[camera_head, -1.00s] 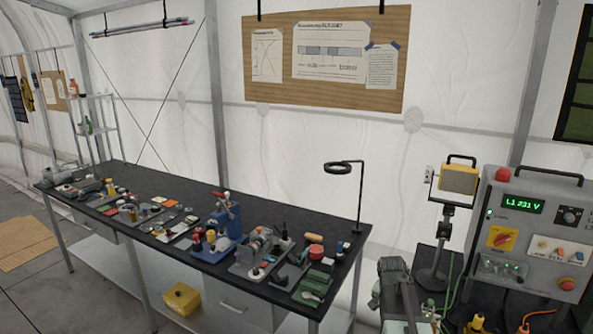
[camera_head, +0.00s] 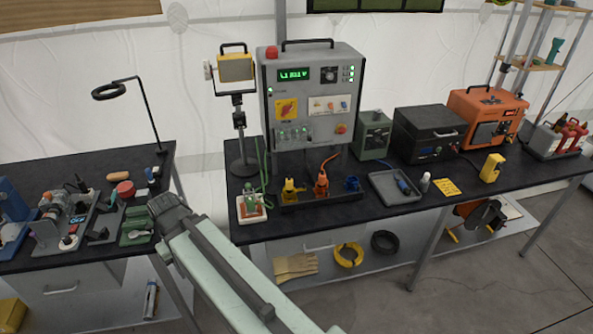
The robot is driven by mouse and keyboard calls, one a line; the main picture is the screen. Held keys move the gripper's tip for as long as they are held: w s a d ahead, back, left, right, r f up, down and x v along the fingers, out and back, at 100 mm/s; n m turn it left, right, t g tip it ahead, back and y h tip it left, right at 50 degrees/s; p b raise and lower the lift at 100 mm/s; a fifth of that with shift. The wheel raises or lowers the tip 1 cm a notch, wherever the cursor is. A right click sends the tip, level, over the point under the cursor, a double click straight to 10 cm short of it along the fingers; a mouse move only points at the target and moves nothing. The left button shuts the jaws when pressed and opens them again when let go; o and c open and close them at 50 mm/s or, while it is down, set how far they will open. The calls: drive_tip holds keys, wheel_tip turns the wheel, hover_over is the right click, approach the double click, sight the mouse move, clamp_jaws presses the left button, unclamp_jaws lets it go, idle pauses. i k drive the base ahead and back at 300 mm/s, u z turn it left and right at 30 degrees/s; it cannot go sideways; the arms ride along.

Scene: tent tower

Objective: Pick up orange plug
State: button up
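The orange plug (camera_head: 321,184) stands upright in a dark holder (camera_head: 345,192) near the front of the right bench, with an orange cable rising behind it. A yellow plug (camera_head: 290,188) is to its left and a blue plug (camera_head: 352,184) to its right in the same row. My pale green arm reaches up from the bottom edge to a dark joint left of the bench gap, apart from the plug. I cannot make out my gripper's fingers.
A grey control box (camera_head: 312,95) with a green display stands behind the plugs. A work lamp (camera_head: 238,110) and a small white-based block (camera_head: 251,207) are to the left. A grey tray (camera_head: 380,192) lies to the right. The left bench (camera_head: 60,180) is crowded.

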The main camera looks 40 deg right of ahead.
sight(321, 176)
drive_tip(key=z, duration=1)
